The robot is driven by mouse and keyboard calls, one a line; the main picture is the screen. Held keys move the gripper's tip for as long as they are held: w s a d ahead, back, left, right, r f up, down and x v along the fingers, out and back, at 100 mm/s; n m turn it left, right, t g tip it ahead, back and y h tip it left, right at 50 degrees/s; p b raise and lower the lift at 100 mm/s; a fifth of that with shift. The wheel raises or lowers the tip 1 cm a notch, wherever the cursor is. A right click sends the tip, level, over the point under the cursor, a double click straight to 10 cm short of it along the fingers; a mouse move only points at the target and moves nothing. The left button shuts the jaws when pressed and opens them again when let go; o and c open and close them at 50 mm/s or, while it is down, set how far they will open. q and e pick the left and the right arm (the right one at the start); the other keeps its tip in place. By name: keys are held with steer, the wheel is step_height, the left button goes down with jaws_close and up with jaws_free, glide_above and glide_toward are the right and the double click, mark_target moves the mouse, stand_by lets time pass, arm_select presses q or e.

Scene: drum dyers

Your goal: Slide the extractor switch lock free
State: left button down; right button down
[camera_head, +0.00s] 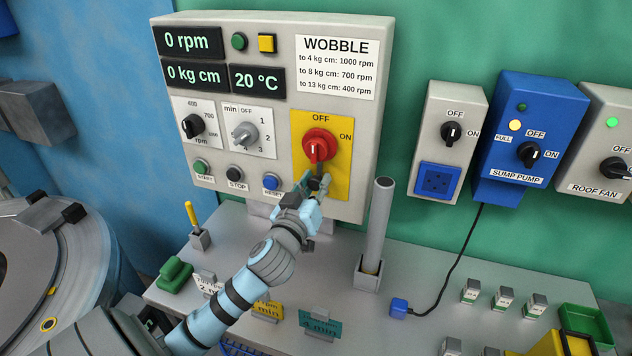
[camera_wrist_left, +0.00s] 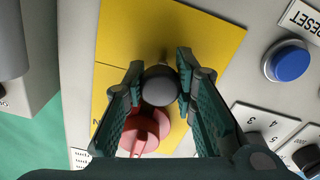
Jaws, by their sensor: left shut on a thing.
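A dark round lock knob (camera_wrist_left: 160,86) stands out from the same plate beside the switch. My left gripper (camera_head: 317,183) is at the lower part of the plate, below the switch. In the left wrist view its two green-padded fingers (camera_wrist_left: 160,90) are on either side of the dark knob, shut on it. The lock's base is mostly hidden behind the knob. My right gripper is not in view.
A blue RESET button (camera_head: 271,182) and a STOP button (camera_head: 235,173) lie left of the gripper. A grey upright tube (camera_head: 377,225) stands close on the right. The bench (camera_head: 440,270) below holds small labelled blocks and a blue plug (camera_head: 399,308).

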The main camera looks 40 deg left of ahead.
arm_select(q)
steer(key=shift+f, duration=0.35)
steer(key=c, duration=1.3)
jaws_free()
steer(key=shift+r, duration=0.1)
steer(key=v, duration=1.2)
steer(key=shift+w, duration=0.1)
steer(key=shift+d, duration=0.1)
